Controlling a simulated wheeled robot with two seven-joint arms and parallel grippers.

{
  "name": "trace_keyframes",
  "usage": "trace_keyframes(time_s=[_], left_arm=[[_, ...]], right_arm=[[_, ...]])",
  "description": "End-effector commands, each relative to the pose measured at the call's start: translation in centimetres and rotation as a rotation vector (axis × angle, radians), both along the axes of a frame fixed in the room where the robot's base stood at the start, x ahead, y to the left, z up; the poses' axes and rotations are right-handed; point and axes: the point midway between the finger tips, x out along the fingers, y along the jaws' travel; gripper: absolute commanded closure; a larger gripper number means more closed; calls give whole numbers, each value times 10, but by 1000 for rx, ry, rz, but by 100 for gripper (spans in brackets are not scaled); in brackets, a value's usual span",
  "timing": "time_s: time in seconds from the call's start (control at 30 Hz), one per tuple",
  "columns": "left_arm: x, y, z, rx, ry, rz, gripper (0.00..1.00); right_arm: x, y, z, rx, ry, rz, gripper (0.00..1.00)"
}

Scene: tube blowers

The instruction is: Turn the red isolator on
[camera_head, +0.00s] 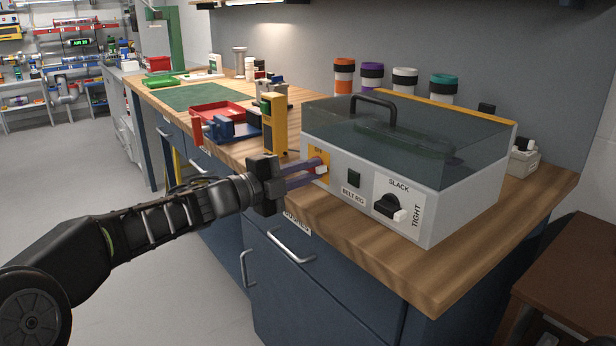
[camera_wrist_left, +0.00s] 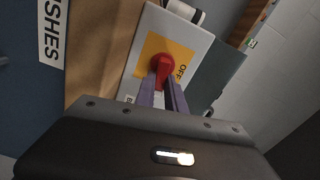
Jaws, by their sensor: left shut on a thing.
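The red isolator (camera_wrist_left: 162,65) is a red knob on a yellow plate (camera_wrist_left: 179,52) marked OFF in the left wrist view. In the head view, the isolator (camera_head: 321,170) is on the front panel of the grey belt rig box (camera_head: 340,190), mostly hidden by the fingers. My left gripper (camera_head: 318,166) has reached the panel, and its purple fingers are shut on the red knob. In the wrist view the fingers (camera_wrist_left: 163,90) lie on either side of it. I cannot tell exactly how far the knob is turned. My right gripper is not in view.
A clear cover with a black handle (camera_head: 374,103) tops the box. A yellow block (camera_head: 273,122) and red tray (camera_head: 219,114) stand left on the wooden bench (camera_head: 440,285).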

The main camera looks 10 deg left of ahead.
Motion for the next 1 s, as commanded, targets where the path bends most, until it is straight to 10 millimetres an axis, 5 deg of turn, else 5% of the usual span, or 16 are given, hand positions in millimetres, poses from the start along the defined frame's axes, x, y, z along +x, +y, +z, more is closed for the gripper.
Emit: trace_keyframes(time_s=[0.83,0.87,1.0], left_arm=[[0,0,-5,152,-122,-2,100],[0,0,-5,152,-122,-2,85],[0,0,-5,150,-122,-1,73]], right_arm=[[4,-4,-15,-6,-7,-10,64],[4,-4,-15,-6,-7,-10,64],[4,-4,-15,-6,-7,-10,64]])
